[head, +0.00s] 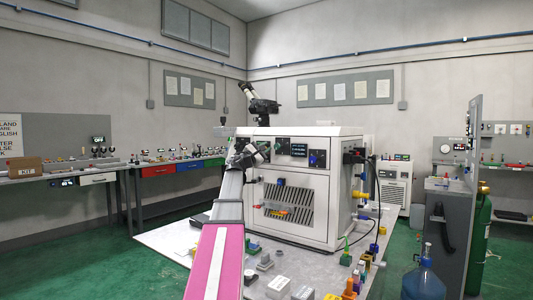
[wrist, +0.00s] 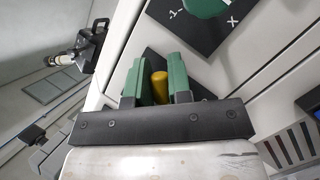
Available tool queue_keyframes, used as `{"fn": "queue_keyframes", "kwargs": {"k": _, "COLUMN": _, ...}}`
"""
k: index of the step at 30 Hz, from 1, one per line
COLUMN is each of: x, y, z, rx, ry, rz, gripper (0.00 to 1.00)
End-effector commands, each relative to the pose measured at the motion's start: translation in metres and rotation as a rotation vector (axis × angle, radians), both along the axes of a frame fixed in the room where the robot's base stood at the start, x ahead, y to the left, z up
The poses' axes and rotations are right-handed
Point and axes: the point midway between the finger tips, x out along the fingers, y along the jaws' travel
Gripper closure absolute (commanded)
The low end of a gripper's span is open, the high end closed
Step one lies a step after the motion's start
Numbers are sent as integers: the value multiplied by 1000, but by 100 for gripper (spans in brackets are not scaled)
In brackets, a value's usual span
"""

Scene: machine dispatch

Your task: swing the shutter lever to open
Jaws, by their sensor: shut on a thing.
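A yellow rounded handle, which I take to be the shutter lever (wrist: 160,88), stands between the two green fingers of my gripper (wrist: 157,68) in the wrist view. The fingers are closed around it, and a dark plate lies behind it on the white machine face. The lever's far end and any marks on its plate are hidden by the fingers. In the head view my gripper (head: 262,148) is at the upper left of the front of the white machine (head: 340,205); the lever cannot be made out there.
A green knob (wrist: 205,5) on a dark marked plate sits close by on the machine face. A display panel (head: 299,150) and a slatted vent (head: 288,203) are on the front. Small blocks (head: 278,287) and several coloured parts stand on the table.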

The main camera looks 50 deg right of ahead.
Motion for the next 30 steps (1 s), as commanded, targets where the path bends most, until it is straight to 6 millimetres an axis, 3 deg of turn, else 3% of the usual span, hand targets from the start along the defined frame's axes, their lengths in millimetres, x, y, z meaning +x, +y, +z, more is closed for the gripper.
{"fn": "queue_keyframes", "kwargs": {"k": 18, "x": 28, "y": 3, "z": 16, "rx": -43, "ry": 568, "rz": 1, "gripper": 100}}
{"fn": "queue_keyframes", "kwargs": {"k": 30, "x": 41, "y": 4, "z": 18, "rx": -61, "ry": 796, "rz": 2, "gripper": 100}}
